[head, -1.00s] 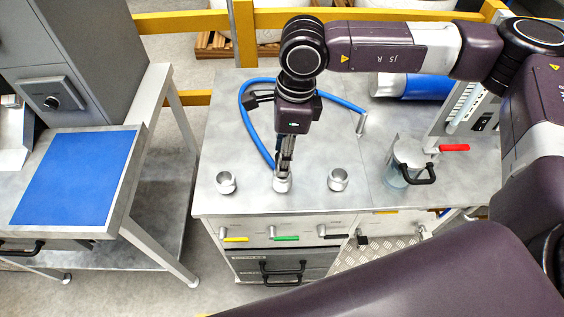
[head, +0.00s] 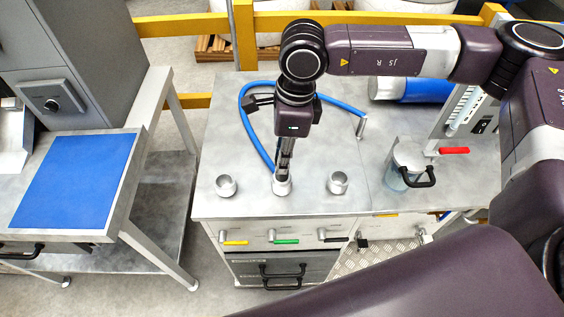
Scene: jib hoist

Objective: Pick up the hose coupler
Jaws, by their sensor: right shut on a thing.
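The hose coupler (head: 281,186) is at the middle of three metal ports on the front of the steel bench, at the near end of the blue hose (head: 247,121). My right gripper (head: 284,171) points down over the middle port and is shut on the coupler, whose upper part is largely hidden by the fingers. Whether the coupler is seated in the port or just above it cannot be told. The hose loops back to a metal stub (head: 361,126) at the right. My left gripper is out of view.
Open ports stand close by at the left (head: 226,185) and right (head: 339,182). A clear jar with a black handle (head: 409,163) and a red lever (head: 453,151) are at the right. A blue cylinder (head: 427,89) lies at the back.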

